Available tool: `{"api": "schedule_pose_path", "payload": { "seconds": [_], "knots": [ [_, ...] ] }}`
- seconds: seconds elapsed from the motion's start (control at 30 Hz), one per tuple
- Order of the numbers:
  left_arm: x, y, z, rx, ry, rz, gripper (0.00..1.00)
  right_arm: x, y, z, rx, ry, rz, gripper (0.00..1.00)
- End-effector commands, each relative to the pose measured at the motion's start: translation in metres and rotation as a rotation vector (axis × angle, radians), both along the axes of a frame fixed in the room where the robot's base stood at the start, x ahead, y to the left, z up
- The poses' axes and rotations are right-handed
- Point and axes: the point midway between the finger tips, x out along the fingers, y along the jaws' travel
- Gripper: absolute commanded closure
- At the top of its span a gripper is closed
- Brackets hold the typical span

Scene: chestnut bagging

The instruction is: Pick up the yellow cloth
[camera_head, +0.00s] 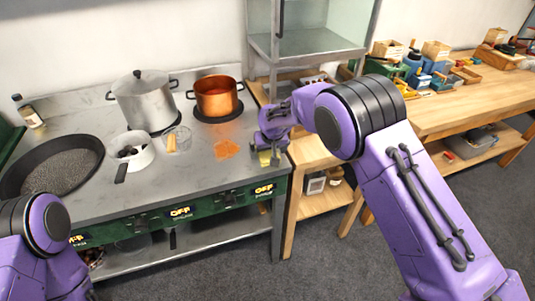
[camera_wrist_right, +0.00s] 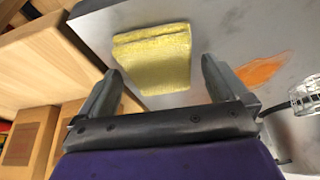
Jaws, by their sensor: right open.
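The yellow cloth (camera_wrist_right: 153,58) lies folded on the grey metal stove top, close to its right edge. In the head view only a small part of the cloth (camera_head: 265,158) shows below my right gripper (camera_head: 270,147). In the right wrist view my right gripper (camera_wrist_right: 160,85) is open, with one finger on each side of the cloth's near part. The fingers look apart from the cloth, and I cannot tell the exact height above it. My left arm shows at the lower left of the head view, but its gripper is out of the picture.
An orange spill (camera_head: 226,149) lies left of the cloth. A glass (camera_head: 178,139), a white saucepan (camera_head: 131,151), a copper pot (camera_head: 216,96), a steel pot (camera_head: 144,100) and a wide black pan (camera_head: 52,166) stand on the stove. A wooden workbench (camera_head: 480,105) stands at the right.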

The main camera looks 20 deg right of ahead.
Motion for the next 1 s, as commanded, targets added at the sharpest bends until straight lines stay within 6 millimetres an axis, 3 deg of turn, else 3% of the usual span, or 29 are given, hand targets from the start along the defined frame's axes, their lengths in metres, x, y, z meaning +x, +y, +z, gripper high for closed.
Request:
{"api": "schedule_pose_path", "payload": {
  "seconds": [0.1, 0.27, 0.67, 0.8, 1.0],
  "knots": [
    [0.0, 0.0, 0.002, 0.0, 0.0, 0.0, 0.42, 0.0, 0.0, -0.001, 0.0, 0.001, 0.0, 0.03],
    [0.0, 0.0, 0.001, 0.0, 0.0, 0.0, 0.42, 0.0, 0.0, -0.001, 0.0, 0.0, 0.0, 0.55],
    [0.0, 0.0, -0.005, 0.0, 0.0, 0.0, 0.42, 0.001, 0.0, 0.006, 0.0, -0.003, 0.0, 0.56],
    [0.0, 0.0, -0.019, 0.0, 0.0, 0.0, 0.42, 0.002, 0.0, 0.029, 0.0, -0.007, 0.001, 0.56],
    [0.0, 0.0, -0.028, 0.0, 0.0, 0.0, 0.42, -0.039, 0.019, 0.084, -0.001, -0.007, 0.002, 0.56]
  ]
}}
